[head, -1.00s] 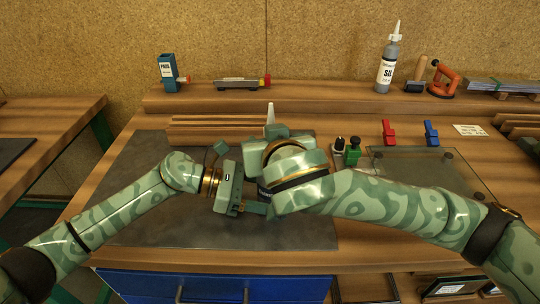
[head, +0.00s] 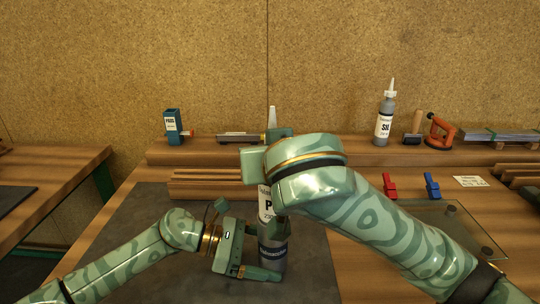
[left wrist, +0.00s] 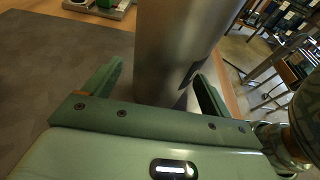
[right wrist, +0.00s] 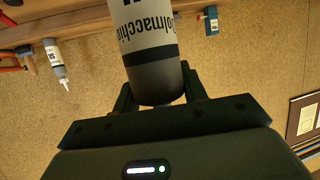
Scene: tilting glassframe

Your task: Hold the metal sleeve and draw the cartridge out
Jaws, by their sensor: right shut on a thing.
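The metal sleeve (head: 272,256) is a grey upright cylinder with a dark band, standing on the dark mat. My left gripper (left wrist: 158,82) has a finger on either side of it in the left wrist view, with a gap showing at the left finger; it looks open. The cartridge (head: 265,205), with a white label and black letters, rises above the sleeve in the head view. My right gripper (right wrist: 160,92) is shut on the cartridge's (right wrist: 143,35) upper end. My right arm hides part of the cartridge, so whether its lower end is still inside the sleeve is unclear.
The dark mat (head: 150,235) is mostly bare to the left. A sealant bottle (head: 384,115), a blue box (head: 172,127) and an orange-handled tool (head: 440,130) stand on the back ledge. Red (head: 390,187) and blue (head: 432,186) clamps stand by a glass pane at right.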

